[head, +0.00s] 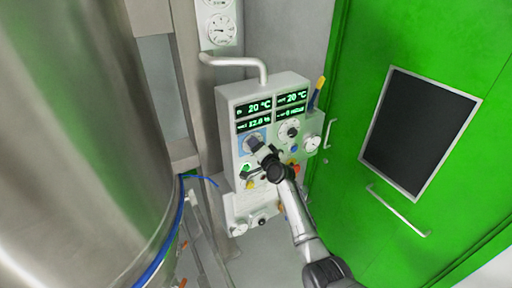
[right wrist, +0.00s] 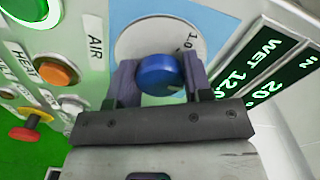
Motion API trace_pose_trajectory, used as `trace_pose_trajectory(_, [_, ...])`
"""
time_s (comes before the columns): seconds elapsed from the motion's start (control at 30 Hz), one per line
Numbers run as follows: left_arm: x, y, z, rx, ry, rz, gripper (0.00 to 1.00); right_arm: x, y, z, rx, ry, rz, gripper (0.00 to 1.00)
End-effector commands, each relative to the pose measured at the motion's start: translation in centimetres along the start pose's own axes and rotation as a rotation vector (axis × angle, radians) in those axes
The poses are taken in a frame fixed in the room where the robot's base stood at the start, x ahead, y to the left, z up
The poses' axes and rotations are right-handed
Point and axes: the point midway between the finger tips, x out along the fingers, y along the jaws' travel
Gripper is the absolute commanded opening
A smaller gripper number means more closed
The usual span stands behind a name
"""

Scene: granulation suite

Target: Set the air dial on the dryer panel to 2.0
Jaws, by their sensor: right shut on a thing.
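The dryer panel (head: 222,108) is a pale box with green displays in the head view. My right gripper (head: 256,147) is at its left dial, covering most of the knob there. In the right wrist view my right gripper (right wrist: 158,80) is shut on the blue knob (right wrist: 160,72), one finger on each side. The round dial plate (right wrist: 135,38) behind it carries a 1.0 mark at its upper right, beside the word AIR (right wrist: 95,46). The knob's pointer and the other marks cannot be made out. My left gripper is not in view.
An orange button (right wrist: 58,72) labelled HEAT and a red knob (right wrist: 24,134) sit beside the dial. A second dial (head: 290,131) is to its right. A large steel vessel (head: 85,140) stands left, a green door (head: 440,50) right.

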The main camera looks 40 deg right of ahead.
Motion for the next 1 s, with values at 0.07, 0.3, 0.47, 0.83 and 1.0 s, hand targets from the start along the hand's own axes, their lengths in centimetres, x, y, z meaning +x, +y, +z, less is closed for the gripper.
trace_pose_trajectory(0.07, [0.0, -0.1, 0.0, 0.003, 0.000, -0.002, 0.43, 0.0, 0.0, 0.0, 0.001, -0.001, 0.000, 0.23])
trace_pose_trajectory(0.3, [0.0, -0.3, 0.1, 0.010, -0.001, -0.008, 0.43, 0.0, 0.0, 0.0, 0.000, -0.001, 0.000, 0.50])
trace_pose_trajectory(0.47, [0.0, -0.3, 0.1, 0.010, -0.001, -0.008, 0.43, 0.0, 0.0, 0.0, 0.000, 0.000, 0.000, 0.65])
trace_pose_trajectory(0.83, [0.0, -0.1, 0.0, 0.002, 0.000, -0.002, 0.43, -0.2, 0.0, 0.0, 0.000, 0.000, -0.001, 0.72])
trace_pose_trajectory(1.0, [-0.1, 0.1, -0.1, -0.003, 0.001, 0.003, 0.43, -1.5, 0.0, 0.1, 0.001, -0.001, -0.001, 0.72])
